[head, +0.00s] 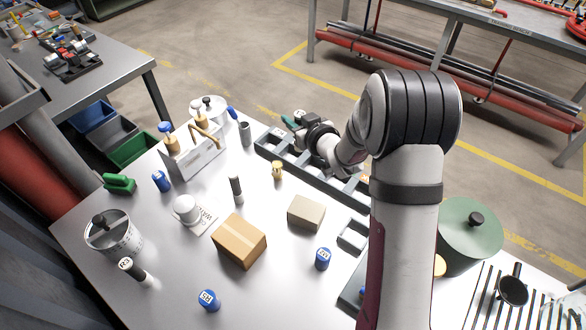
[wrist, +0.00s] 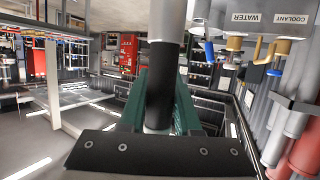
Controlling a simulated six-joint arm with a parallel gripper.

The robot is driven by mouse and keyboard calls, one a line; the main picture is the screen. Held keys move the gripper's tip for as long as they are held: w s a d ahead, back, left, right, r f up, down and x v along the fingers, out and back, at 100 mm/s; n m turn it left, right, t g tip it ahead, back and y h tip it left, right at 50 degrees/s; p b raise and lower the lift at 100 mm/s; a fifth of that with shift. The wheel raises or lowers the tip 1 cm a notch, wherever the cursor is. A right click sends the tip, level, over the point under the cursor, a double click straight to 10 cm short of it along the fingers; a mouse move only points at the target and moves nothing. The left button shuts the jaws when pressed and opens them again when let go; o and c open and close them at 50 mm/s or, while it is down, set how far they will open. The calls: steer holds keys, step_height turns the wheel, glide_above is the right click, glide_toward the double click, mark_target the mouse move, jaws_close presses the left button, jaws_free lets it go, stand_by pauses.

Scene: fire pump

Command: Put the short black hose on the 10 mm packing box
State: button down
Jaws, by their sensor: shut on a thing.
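My gripper (head: 291,122) is past the far edge of the grey slotted rack, its green fingers pointing left. In the wrist view its green fingers (wrist: 158,100) are shut on a tube with a black middle (wrist: 161,80) and pale grey ends, which looks like a hose. In the head view the held piece is too small to make out well. A tan cardboard box (head: 239,243) and a beige-grey box (head: 306,212) stand on the table, apart from my gripper. No 10 mm marking is readable on either, so I cannot tell which is the packing box.
The slotted rack (head: 309,170) lies below my arm.

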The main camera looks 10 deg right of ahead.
steer(key=s+r+n+g+y, duration=0.1)
steer(key=s+r+n+y, duration=0.15)
steer(key=s, duration=0.95)
glide_above(299, 201)
steer(key=shift+y, duration=0.45)
step_height(299, 201, down, 10)
steer(key=shift+f, duration=0.1)
steer(key=c, duration=0.6)
jaws_free()
steer(key=shift+f, duration=0.1)
steer(key=v, duration=0.7)
steer(key=shift+d+r, duration=0.2)
steer(key=shift+r, duration=0.15)
